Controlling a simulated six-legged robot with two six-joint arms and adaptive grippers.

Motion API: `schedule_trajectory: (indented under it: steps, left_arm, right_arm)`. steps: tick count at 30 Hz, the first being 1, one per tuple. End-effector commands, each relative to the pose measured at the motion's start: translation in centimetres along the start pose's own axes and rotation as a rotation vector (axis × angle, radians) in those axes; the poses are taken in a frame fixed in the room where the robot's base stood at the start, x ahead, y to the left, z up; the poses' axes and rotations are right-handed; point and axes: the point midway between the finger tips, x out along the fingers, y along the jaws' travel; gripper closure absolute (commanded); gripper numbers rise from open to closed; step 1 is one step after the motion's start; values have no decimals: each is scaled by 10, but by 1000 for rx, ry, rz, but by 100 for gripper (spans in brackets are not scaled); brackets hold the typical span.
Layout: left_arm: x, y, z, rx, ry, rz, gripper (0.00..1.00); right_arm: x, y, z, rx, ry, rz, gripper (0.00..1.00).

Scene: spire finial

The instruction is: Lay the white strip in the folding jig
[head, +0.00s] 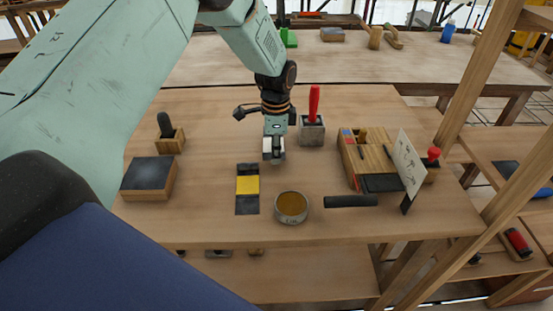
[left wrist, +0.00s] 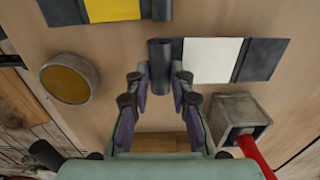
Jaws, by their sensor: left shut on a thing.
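My left gripper (head: 273,155) hangs over the middle of the bench. In the left wrist view its fingers (left wrist: 162,82) close on the dark round end bar of the white strip (left wrist: 212,60). The strip has a white middle and dark end parts, and extends away from the fingers. In the head view the gripper mostly hides it. I cannot tell whether it touches the bench. A flat yellow piece with dark ends (head: 247,186) lies left of the gripper; it also shows in the left wrist view (left wrist: 112,10). I cannot tell which thing is the folding jig. My right gripper is not in view.
A round tin (head: 291,207) stands in front of the gripper. A block with a red handle (head: 312,132) stands behind it. A wooden tool box (head: 365,155) and a leaning card (head: 408,160) are at the right. A dark-topped block (head: 148,178) sits left.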

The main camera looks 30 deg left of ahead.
Motion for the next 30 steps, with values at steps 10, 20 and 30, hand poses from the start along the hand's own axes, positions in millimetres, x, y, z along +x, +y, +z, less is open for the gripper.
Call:
schedule_trajectory:
  steps: [10,20,30]
  left_arm:
    - [35,0,-3,1,0,-1,100]
    - [39,1,-3,0,0,0,100]
    - [39,1,-2,0,0,1,55]
  right_arm:
    - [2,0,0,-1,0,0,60]
    - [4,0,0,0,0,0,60]
    - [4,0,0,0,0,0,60]
